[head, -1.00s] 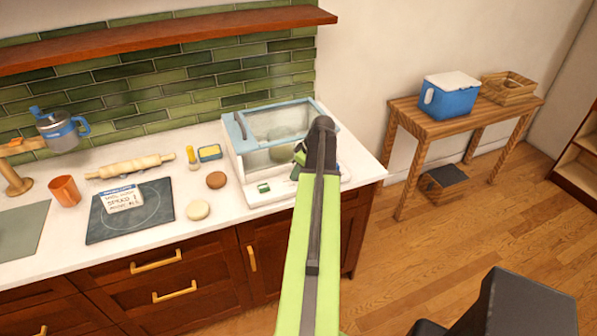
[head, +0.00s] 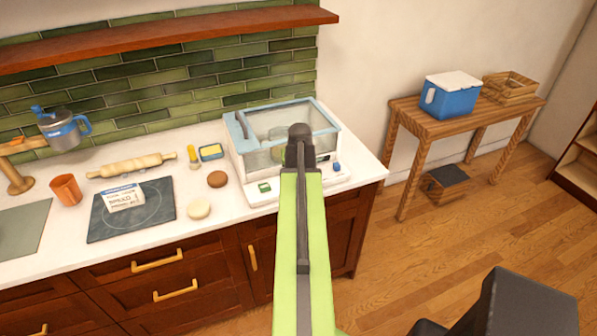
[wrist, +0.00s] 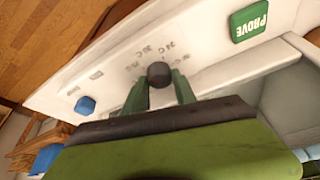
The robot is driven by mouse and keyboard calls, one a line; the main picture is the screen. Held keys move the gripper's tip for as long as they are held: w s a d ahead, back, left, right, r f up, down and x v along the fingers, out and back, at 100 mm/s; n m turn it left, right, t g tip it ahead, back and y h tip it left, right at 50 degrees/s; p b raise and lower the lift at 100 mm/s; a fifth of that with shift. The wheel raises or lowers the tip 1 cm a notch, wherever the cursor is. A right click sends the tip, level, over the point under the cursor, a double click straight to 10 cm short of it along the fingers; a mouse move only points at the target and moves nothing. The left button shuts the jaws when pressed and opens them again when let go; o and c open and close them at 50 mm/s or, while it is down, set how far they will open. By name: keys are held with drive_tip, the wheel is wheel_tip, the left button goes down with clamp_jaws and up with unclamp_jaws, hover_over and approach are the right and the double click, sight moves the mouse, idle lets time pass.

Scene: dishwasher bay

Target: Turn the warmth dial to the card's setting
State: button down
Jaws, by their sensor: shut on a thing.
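In the wrist view, a dark round dial (wrist: 158,70) sits on the white front panel of the prover box, with small °C marks around it. My gripper (wrist: 160,84) has its two green fingers closed on either side of this dial. The dial's pointer cannot be made out. The prover box (head: 235,155), with a pale blue frame and clear walls, stands at the counter's right end; my arm hides the dial and my fingers in the head view. The white card (head: 124,197) stands on the dark board; its small print is not legible.
A green PROVE button (wrist: 250,20) and a blue knob (wrist: 86,105) flank the dial on the panel.

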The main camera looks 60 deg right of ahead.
drive_tip(key=m+g, duration=0.1)
drive_tip(key=m, duration=0.2)
drive_tip(key=shift+w+m+h, duration=0.15)
drive_tip(key=shift+m+h, duration=0.15)
drive_tip(key=m+g, duration=0.2)
drive_tip(key=m, duration=0.2)
drive_tip(key=shift+m, duration=0.3)
drive_tip(key=c, duration=1.3)
unclamp_jaws()
drive_tip(key=shift+r, duration=0.1)
